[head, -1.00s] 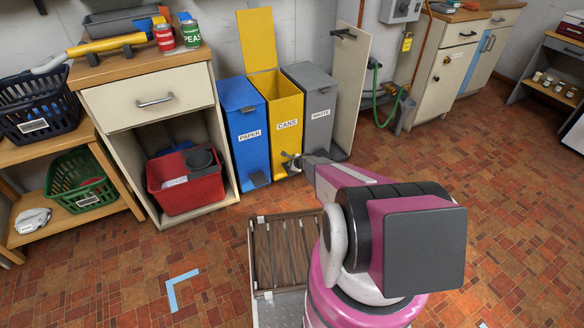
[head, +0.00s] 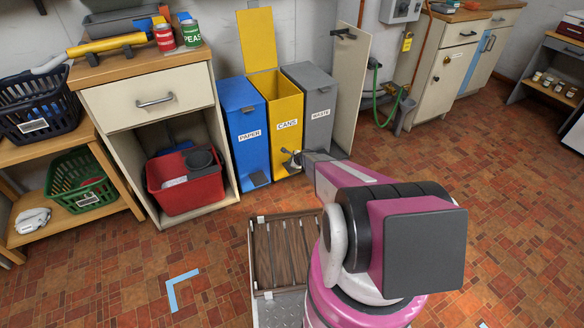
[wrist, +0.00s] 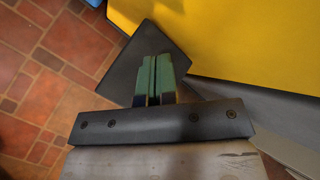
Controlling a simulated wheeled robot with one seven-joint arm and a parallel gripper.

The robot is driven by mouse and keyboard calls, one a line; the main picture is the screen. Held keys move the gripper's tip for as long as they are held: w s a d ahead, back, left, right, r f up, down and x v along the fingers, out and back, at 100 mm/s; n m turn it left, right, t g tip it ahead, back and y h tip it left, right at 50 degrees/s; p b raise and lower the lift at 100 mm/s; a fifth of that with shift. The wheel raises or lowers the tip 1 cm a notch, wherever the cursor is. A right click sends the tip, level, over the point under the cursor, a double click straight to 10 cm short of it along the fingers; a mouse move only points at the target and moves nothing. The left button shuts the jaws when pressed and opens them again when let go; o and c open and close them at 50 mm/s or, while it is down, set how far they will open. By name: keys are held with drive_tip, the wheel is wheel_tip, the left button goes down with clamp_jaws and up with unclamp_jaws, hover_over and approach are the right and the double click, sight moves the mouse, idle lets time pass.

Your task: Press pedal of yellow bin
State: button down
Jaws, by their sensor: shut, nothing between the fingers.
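The yellow bin (head: 285,125), labelled CANS, stands between the blue and grey bins with its lid (head: 257,38) raised upright. Its dark pedal (wrist: 146,60) shows at the foot of the yellow front in the wrist view. My gripper (wrist: 156,62) is shut and empty, with its green fingertips over the pedal in that view. I cannot tell whether the tips touch it. In the head view my gripper (head: 291,160) is at the lower front of the yellow bin, and the pedal is mostly hidden there.
The blue PAPER bin (head: 244,122) stands to the left, the grey WASTE bin (head: 318,106) to the right, both with lids down. An open cabinet with a red tub (head: 185,190) is further left. A slatted wooden crate (head: 284,252) is in front. Floor at right is clear.

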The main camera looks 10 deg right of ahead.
drive_tip(key=shift+r, duration=2.55)
drive_tip(key=shift+s+r, duration=0.1)
drive_tip(key=s+a+r+n+g, duration=0.2)
drive_tip(key=s+r+n, duration=0.4)
drive_tip(key=s+r, duration=0.3)
drive_tip(key=s+a+r+n+g, duration=0.2)
drive_tip(key=s+r+n, duration=0.4)
drive_tip(key=s+r, duration=0.3)
drive_tip(key=s+d+r+n+g+h, duration=0.2)
drive_tip(key=s+r+n, duration=0.2)
drive_tip(key=s+r, duration=0.3)
drive_tip(key=s+d+r+n+g+h, duration=0.2)
drive_tip(key=s+r+n, duration=0.3)
drive_tip(key=s, duration=0.6)
drive_tip(key=shift+s+d+r+h, duration=0.15)
drive_tip(key=shift+s+r+h, duration=0.15)
drive_tip(key=shift+r, duration=0.65)
